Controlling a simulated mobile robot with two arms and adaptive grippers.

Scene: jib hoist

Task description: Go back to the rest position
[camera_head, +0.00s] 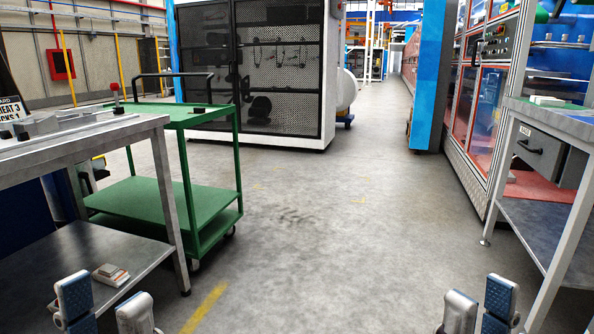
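My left gripper (105,304) shows at the bottom left edge of the head view, in front of the left workbench. Its two fingers stand apart with nothing between them. My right gripper (480,310) shows at the bottom right, beside the right workbench. Its two fingers also stand apart, with a small gap and nothing held. Both point up and forward. Their wrists and arms lie below the picture. No jib hoist can be made out.
A grey workbench (68,152) stands at left, with a green cart (196,203) behind it. Another workbench (520,222) with a drawer stands at right. A mesh-fronted cabinet (275,75) stands at the back. The grey floor (340,220) between them is clear.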

